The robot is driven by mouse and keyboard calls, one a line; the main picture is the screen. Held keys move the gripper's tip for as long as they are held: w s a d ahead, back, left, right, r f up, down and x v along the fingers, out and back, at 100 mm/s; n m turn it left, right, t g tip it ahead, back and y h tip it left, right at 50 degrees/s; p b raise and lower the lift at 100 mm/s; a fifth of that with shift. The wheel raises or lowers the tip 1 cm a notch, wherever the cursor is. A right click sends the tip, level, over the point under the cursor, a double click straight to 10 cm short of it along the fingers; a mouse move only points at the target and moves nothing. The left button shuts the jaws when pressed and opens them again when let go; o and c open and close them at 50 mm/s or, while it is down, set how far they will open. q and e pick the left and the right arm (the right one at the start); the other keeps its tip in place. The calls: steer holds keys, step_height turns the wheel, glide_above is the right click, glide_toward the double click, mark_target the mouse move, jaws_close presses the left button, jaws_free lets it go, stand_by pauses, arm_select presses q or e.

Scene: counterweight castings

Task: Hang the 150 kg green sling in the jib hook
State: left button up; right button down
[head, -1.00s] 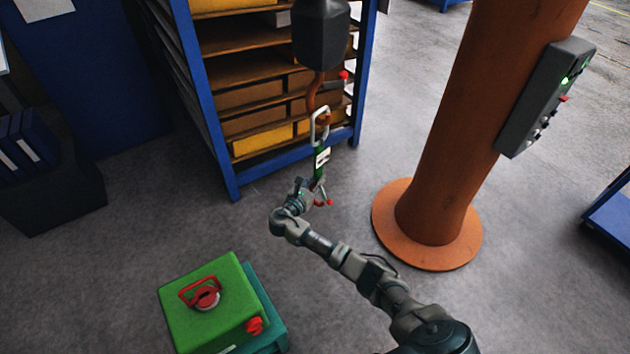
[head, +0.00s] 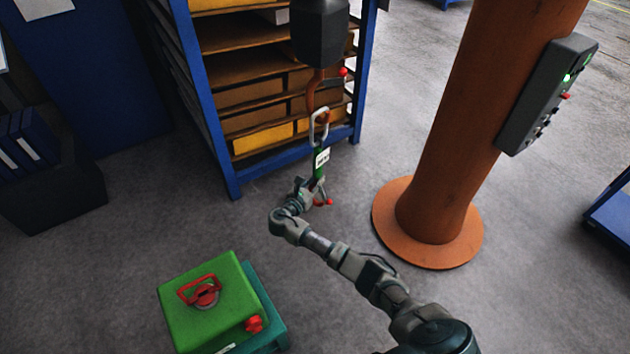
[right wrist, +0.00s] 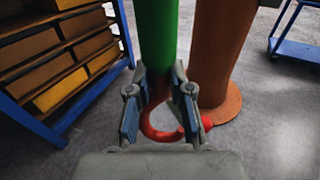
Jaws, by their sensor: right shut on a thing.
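The green sling (head: 320,168) hangs upright with a white label, a grey ring (head: 318,128) at its top and a red hook at its lower end. The red hook shows in the right wrist view (right wrist: 160,134). My right gripper (head: 312,187) is shut on the lower part of the sling; the green band (right wrist: 157,35) rises between the fingers. The jib hook (head: 311,95) hangs under a dark hoist block (head: 320,35). The ring overlaps the jib hook's lower end in the head view; I cannot tell whether it is seated in it. My left gripper is out of view.
An orange column (head: 450,130) with a grey control box (head: 545,95) stands at the right. A blue shelf rack (head: 232,185) is behind the sling. A green casting (head: 205,325) with a red handle is at lower left. Grey floor is clear between them.

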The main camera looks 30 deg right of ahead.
steer(key=c, duration=1)
jaws_free()
steer(key=shift+d, duration=0.1)
steer(key=shift+s+a, duration=0.15)
steer(key=shift+a, duration=0.35)
steer(key=v, duration=1.1)
steer(key=s+d+f+m+g+y, duration=0.1)
steer(key=s+f+y, duration=0.3)
steer(key=f, duration=1.2)
steer(key=s+f+m+g+y, duration=0.2)
steer(key=s+f+y, duration=0.15)
steer(key=f, duration=1.25)
steer(key=s+a+f+m+g+y, duration=0.1)
steer(key=s+f+m+g+y, duration=0.35)
steer(key=s+f, duration=1.6)
steer(key=s+f+m+y, duration=0.1)
steer(key=s+m, duration=0.3)
steer(key=s, duration=0.4)
steer(key=s+f+m+y, duration=0.1)
steer(key=s+f+m, duration=0.2)
steer(key=s, duration=0.6)
steer(key=s+a+f+m+b, duration=0.1)
steer(key=s+f+m, duration=0.1)
steer(key=s+m, duration=0.5)
steer(key=shift+s+f+y, duration=0.1)
steer(key=shift+s+y, duration=0.3)
steer(key=shift+s, duration=0.7)
